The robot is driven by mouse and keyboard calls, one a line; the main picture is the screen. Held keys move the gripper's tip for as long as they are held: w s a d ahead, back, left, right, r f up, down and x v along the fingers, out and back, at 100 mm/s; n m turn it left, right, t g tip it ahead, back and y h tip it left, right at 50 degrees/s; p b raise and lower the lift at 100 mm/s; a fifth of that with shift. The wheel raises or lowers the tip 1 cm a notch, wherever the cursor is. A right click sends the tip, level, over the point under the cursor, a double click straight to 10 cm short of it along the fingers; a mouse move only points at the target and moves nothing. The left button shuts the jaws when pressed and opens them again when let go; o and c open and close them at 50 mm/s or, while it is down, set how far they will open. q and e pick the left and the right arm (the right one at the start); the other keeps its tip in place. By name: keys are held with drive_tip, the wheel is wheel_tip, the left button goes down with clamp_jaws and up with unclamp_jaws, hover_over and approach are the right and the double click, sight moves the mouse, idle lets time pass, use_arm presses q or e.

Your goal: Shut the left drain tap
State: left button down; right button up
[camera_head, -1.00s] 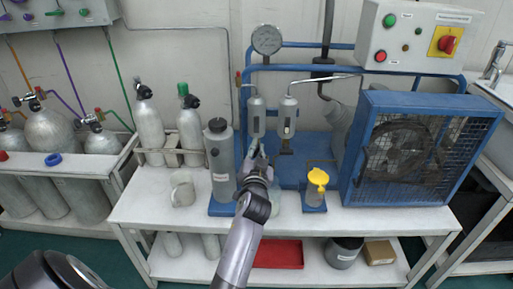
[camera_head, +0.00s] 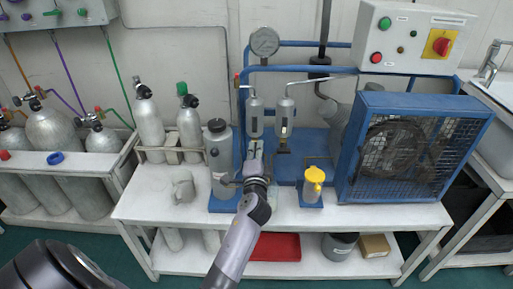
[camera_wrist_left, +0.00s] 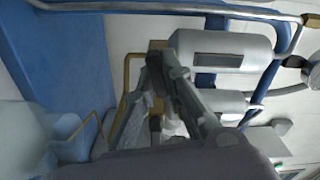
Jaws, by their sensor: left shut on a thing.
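Two grey separator cylinders hang side by side on the blue compressor frame, a left one (camera_head: 255,117) and a right one (camera_head: 285,116). The left drain tap is under the left cylinder, hidden behind my gripper; its setting cannot be seen. The right cylinder's brass-coloured tap (camera_head: 284,146) shows clear of my gripper. My left gripper (camera_head: 254,150) reaches up from the front to just below the left cylinder. In the left wrist view its fingers (camera_wrist_left: 168,82) converge close to the cylinders' lower ends, shut on a small part, apparently the left tap. My right gripper is not in view.
A grey bottle (camera_head: 219,160) stands close left of my gripper, with a mug (camera_head: 183,187) beyond. A yellow-topped container (camera_head: 314,180) stands to the right, before the blue-caged fan (camera_head: 400,150). A pressure gauge (camera_head: 264,42) sits above the cylinders.

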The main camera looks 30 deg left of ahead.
use_arm(q)
drive_tip(key=shift+m+p, duration=0.4)
drive_tip(key=shift+m, duration=1.2)
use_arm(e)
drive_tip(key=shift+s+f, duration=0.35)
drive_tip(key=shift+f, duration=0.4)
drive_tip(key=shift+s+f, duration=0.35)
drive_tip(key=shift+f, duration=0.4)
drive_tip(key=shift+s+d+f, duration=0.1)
use_arm(q)
drive_tip(key=c, duration=1.7)
unclamp_jaws()
drive_tip(key=shift+f, duration=0.1)
drive_tip(key=v, duration=1.2)
